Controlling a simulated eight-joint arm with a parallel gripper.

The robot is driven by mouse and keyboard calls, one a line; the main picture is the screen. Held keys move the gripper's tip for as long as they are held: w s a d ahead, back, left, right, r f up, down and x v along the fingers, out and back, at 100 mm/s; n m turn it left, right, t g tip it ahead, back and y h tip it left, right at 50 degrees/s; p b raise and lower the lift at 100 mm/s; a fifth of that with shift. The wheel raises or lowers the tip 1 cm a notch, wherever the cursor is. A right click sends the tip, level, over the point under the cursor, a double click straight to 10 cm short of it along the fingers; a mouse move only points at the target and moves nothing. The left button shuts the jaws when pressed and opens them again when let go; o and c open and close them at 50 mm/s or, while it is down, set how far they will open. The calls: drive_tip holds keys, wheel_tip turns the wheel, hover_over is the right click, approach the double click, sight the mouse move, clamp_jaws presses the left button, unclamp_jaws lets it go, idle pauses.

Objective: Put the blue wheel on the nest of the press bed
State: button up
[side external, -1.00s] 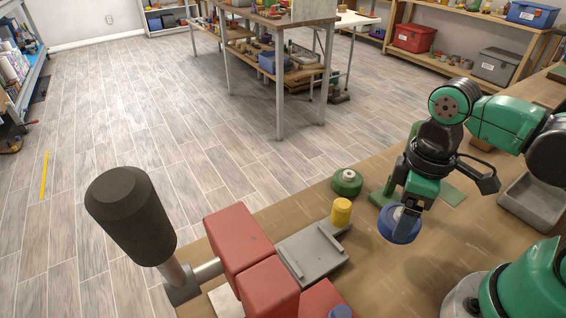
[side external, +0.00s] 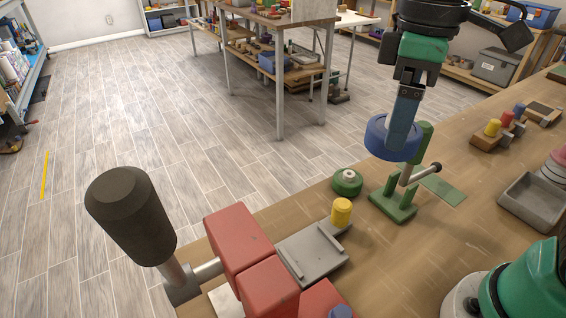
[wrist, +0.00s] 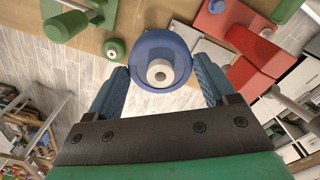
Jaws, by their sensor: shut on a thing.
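The blue wheel (side external: 377,140) is held in the air above the bench, over the green stand's left side. My gripper (side external: 402,148) points down and is shut on the wheel. In the wrist view the wheel (wrist: 160,42), with its pale hub, sits between the two blue fingers. The grey press bed (side external: 318,258) lies to the lower left on the bench, with raised rails on it. It joins the red press (side external: 240,240), which has a black-knobbed lever. The press partly hides the bed, and I cannot make out the nest clearly.
A yellow cylinder (side external: 341,211) stands at the bed's far corner. A green wheel (side external: 347,183) lies on the bench behind it. The green stand (side external: 393,205) with a sideways peg is below the held wheel. A grey tray (side external: 534,203) is at right.

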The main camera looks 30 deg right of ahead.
drive_tip(key=w+a, duration=0.3)
drive_tip(key=a, duration=0.4)
hover_over(312, 252)
drive_tip(key=shift+n, duration=0.3)
drive_tip(key=shift+f, duration=9.75)
drive_tip(key=o, duration=1.3)
drive_tip(key=shift+f, duration=0.1)
drive_tip(key=shift+c, duration=0.2)
wheel_tip(312, 252, up, 12)
